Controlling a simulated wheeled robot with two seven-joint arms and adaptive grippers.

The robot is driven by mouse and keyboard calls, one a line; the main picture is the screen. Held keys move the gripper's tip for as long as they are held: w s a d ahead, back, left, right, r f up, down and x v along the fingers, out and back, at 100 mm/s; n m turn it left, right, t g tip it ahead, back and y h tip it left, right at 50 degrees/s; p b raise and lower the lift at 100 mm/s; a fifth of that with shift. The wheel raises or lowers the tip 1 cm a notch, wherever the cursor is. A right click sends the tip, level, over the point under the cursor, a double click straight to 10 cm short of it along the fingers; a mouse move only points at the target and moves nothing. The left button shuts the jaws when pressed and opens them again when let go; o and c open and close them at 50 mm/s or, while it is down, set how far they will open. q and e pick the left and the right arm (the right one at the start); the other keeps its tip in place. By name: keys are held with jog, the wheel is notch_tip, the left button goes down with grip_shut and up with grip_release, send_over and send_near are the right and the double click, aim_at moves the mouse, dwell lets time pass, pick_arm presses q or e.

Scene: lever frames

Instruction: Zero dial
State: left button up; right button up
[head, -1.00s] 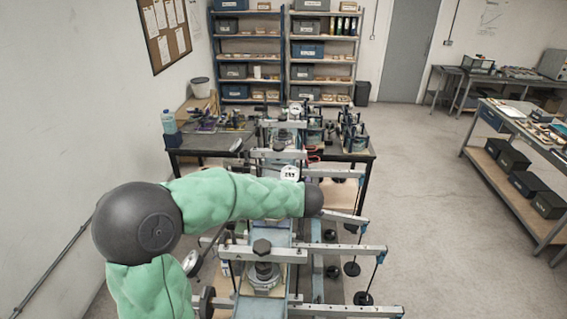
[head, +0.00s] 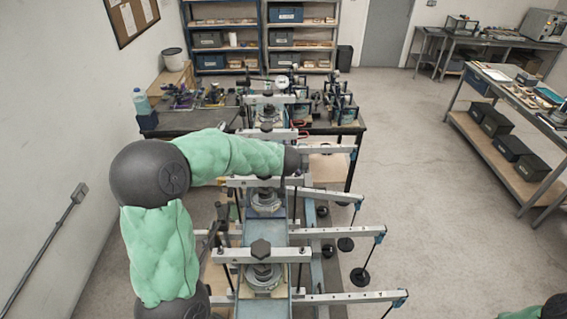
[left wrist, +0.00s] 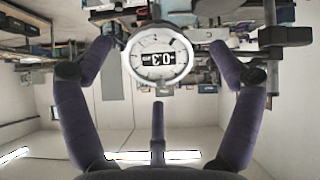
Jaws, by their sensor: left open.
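In the left wrist view, a round dial (left wrist: 148,74) with a white rim, pale face and black display hangs between the fingers of my left gripper (left wrist: 162,48). Its digits appear upside down and too small to read surely. The two dark fingers stand well apart on either side of it. Nothing shows held, and I cannot tell their distance from the dial. In the head view, my green left arm reaches across the lever frames, hiding its gripper. A round white dial (head: 282,82) stands farther back on the rig; I cannot tell whether it is the same one.
Lever frames with steel beams (head: 325,233) and hanging black weights (head: 360,277) run toward me. A dark table (head: 205,122) with clamps stands behind. A blue-white bottle (head: 141,101) is at its left. A side bench (head: 530,165) is at right, with bare floor between.

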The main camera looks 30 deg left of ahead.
pick_arm(q)
jog(key=shift+x, duration=0.85)
jog(key=shift+w+f, duration=0.35)
jog(key=shift+f, duration=0.05)
jog(key=shift+w+a+f, duration=0.2)
jog(key=shift+w+a, duration=0.05)
jog(key=shift+a, duration=0.05)
jog(key=shift+s+d, duration=0.15)
jog(key=c, duration=1.2)
